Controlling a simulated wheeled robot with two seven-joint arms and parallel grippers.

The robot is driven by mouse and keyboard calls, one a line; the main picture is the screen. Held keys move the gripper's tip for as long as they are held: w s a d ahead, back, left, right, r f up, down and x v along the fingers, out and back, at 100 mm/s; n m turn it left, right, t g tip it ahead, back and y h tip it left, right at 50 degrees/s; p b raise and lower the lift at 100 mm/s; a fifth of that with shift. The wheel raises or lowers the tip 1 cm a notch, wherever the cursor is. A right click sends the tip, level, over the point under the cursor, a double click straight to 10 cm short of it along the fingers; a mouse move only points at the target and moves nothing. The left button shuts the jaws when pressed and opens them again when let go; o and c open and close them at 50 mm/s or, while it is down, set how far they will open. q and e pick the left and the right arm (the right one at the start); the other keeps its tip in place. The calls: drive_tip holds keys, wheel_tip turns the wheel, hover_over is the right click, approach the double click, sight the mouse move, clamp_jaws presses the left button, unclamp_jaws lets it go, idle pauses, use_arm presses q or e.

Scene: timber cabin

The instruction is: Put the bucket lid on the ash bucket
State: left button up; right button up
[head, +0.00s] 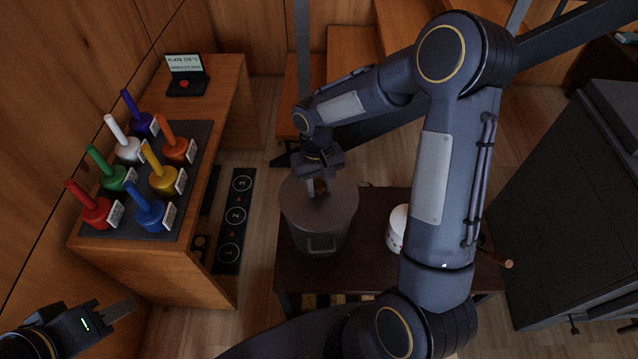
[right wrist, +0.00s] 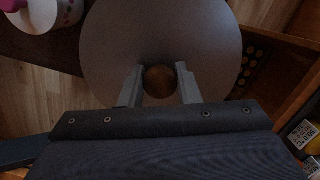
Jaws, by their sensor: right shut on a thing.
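The grey ash bucket (head: 318,240) stands upright on the dark low table, a handle on its near side. The round grey bucket lid (head: 342,199) is at the bucket's top and covers its mouth; I cannot tell whether it is fully seated or just above the rim. My right gripper (head: 318,187) points down from above and is shut on the lid's brown wooden knob. In the right wrist view the fingers (right wrist: 160,85) stand either side of the knob (right wrist: 159,81), with the lid (right wrist: 160,30) below. My left gripper (head: 122,309) is at the lower left, away from the bucket, its finger opening unclear.
The dark table (head: 375,262) also holds a white container (head: 397,228), partly hidden by my right arm. A wooden bench (head: 225,100) at left carries several coloured-handled pieces on a dark mat (head: 200,135) and a small sign. A dark stove-like block (head: 560,200) stands right.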

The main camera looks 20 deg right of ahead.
drive_tip(key=shift+f+b, duration=0.45)
drive_tip(key=shift+f, duration=0.2)
drive_tip(key=o, duration=1.1)
drive_tip(key=shift+o, duration=0.2)
drive_tip(key=shift+r, duration=0.1)
drive_tip(key=r, duration=0.5)
drive_tip(key=w+r, duration=0.1)
drive_tip(key=r, duration=0.1)
drive_tip(key=shift+r+p, duration=0.35)
drive_tip(key=shift+p, duration=0.05)
drive_tip(key=shift+s, duration=0.1)
drive_tip(key=s+r+m+t+y+p, duration=0.1)
drive_tip(key=s+r+t+y+p, duration=0.2)
drive_tip(key=s+r, duration=1.3)
drive_tip(key=s+t+p, duration=0.3)
drive_tip(key=s+t, duration=0.1)
drive_tip(key=shift+s+a+r+y, duration=0.15)
drive_tip(key=shift+s+r+y, duration=0.1)
drive_tip(key=shift+y, duration=0.15)
